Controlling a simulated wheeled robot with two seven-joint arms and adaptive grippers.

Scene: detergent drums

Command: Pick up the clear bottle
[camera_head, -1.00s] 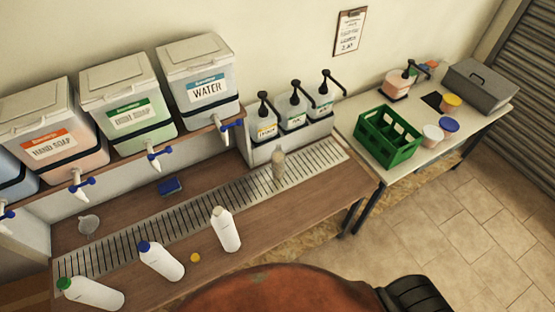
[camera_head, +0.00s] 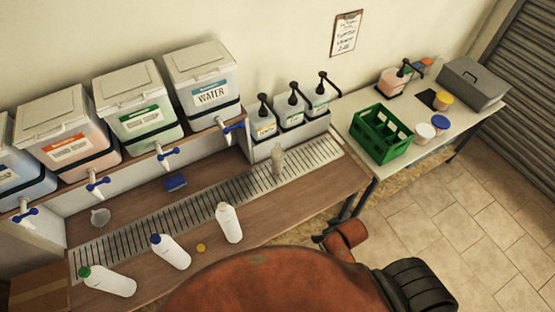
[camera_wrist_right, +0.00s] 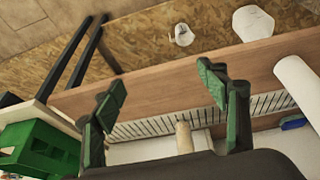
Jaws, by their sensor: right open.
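The clear bottle (camera_head: 278,160) is a small, see-through, beige-tinted bottle standing upright on the slotted drain grate (camera_head: 215,198), in front of the pump dispensers. In the right wrist view the bottle (camera_wrist_right: 184,137) shows between and beyond the fingers, partly hidden at its lower end by my gripper body. My right gripper (camera_wrist_right: 165,88) is open, with green-padded fingers spread apart and nothing between the tips. My left gripper is out of view.
White bottles with a green cap (camera_head: 108,281), a blue cap (camera_head: 171,252) and no visible cap (camera_head: 229,223) are on the wooden bench. Pump dispensers (camera_head: 290,125) stand behind the clear bottle. A green crate (camera_head: 381,134) is on the right table. The grate right of the bottle is clear.

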